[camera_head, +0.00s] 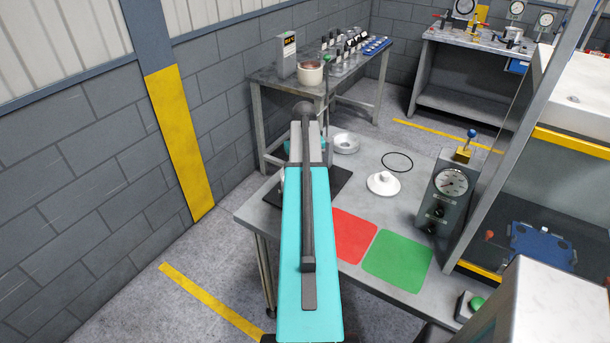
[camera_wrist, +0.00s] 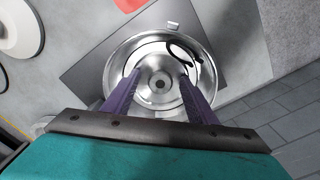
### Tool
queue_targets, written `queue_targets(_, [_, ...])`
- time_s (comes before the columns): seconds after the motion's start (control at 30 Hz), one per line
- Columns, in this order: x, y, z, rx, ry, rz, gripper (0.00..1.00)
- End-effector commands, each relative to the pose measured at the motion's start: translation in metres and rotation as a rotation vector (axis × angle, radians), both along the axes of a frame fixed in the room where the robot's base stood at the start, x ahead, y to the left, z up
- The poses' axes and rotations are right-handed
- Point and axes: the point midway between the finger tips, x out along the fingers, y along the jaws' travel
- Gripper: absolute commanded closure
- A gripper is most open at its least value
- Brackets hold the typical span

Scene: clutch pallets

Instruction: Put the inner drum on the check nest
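A shiny round metal part with a raised rim and a central hub (camera_wrist: 162,85), which looks like the inner drum, shows below my gripper in the wrist view. It lies over a dark grey plate (camera_wrist: 95,75) with a small metal tab (camera_wrist: 172,27) at its edge; I cannot tell whether this is the check nest. My gripper (camera_wrist: 158,76) has its two purple fingers apart, over the inside of the part, with the hub visible between them. Contact cannot be made out. In the head view my arm hides the part, and the dark plate (camera_head: 340,181) shows partly.
A metal ring (camera_head: 345,143), a white knobbed disc (camera_head: 383,184) and a black O-ring (camera_head: 397,162) lie on the table. Red (camera_head: 352,236) and green (camera_head: 398,260) squares are clear. A gauge box (camera_head: 449,190) stands right. A bench (camera_head: 270,77) stands behind.

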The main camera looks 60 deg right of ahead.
Motion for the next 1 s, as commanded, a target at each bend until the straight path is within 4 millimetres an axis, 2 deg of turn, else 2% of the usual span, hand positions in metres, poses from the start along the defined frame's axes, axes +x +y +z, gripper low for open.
queue_targets(0.27, [0.000, 0.000, 0.001, -0.001, -0.001, 0.000, 0.48])
queue_targets(0.47, [0.000, -0.001, 0.011, -0.001, -0.001, 0.000, 0.48])
queue_targets(1.0, [0.001, -0.001, 0.065, -0.001, -0.002, 0.000, 0.48])
